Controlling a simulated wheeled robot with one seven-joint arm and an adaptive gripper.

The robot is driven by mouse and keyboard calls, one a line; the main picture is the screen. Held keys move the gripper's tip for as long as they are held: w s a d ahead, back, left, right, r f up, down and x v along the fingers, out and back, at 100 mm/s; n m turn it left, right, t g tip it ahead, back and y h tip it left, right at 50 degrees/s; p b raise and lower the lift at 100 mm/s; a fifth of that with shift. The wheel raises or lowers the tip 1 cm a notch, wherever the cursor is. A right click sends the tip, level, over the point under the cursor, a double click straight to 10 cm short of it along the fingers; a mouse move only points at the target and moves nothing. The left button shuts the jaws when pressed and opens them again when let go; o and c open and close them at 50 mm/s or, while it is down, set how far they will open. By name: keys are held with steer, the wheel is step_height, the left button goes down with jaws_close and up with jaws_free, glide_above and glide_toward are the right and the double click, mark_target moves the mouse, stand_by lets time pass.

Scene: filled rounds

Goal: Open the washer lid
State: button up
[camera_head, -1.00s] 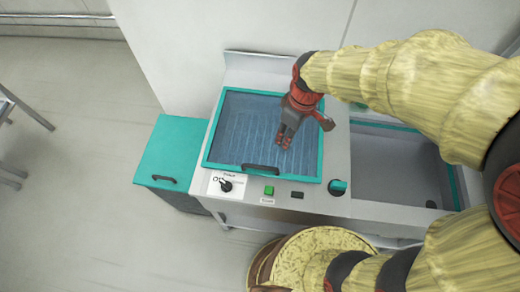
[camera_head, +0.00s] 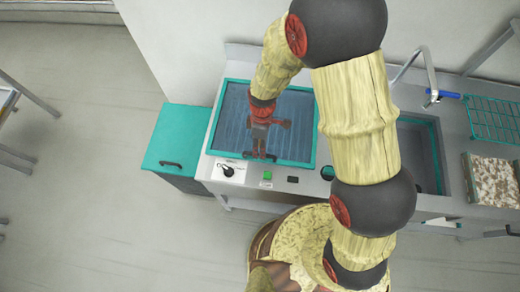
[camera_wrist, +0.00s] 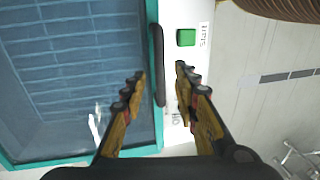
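The washer lid (camera_head: 226,122) is a dark glass panel in a teal frame. It lies flat and closed on the washer's top in the head view. It fills the left of the wrist view (camera_wrist: 65,75). Its dark bar handle (camera_wrist: 157,65) runs along the lid's front edge; in the head view my gripper largely covers it. My gripper (camera_head: 262,156) is over that front edge, pointing down. In the wrist view my gripper (camera_wrist: 162,80) is open, with one finger on each side of the handle's line. Contact with the handle cannot be told.
A green button (camera_head: 267,175) and a black knob (camera_head: 228,170) sit on the front panel. A teal cabinet (camera_head: 180,135) stands at the left. A sink (camera_head: 425,150), a faucet (camera_head: 430,75), a green rack (camera_head: 495,120) and a speckled tray (camera_head: 492,180) are at the right.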

steer(key=shift+s+f, duration=0.2)
steer(key=shift+f, duration=0.85)
steer(key=shift+c, duration=1.2)
jaws_close()
